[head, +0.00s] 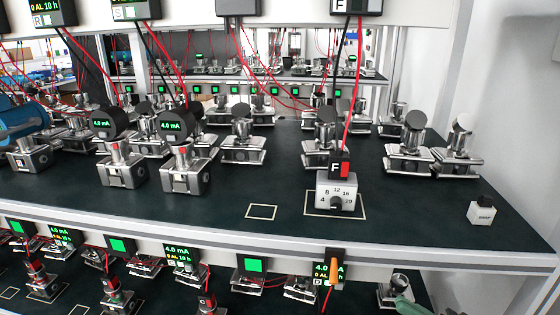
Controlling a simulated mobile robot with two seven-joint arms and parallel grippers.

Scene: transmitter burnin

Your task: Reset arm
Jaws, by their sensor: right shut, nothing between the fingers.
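Only a small part of my right gripper (408,304) seems to show, as a pale green-grey tip at the bottom edge, right of centre. It is in front of the lower shelf, beside a metal fitting (397,287). It looks shut and holds nothing; most of it and its arm are outside the picture. My left gripper is not in view.
The dark upper bench (300,222) carries several metal manifolds and transmitters. A grey dial block (336,196) with red and black leads stands on an outlined square. A small white block (481,213) is at the right. An orange-tipped piece (337,270) hangs at the front edge.

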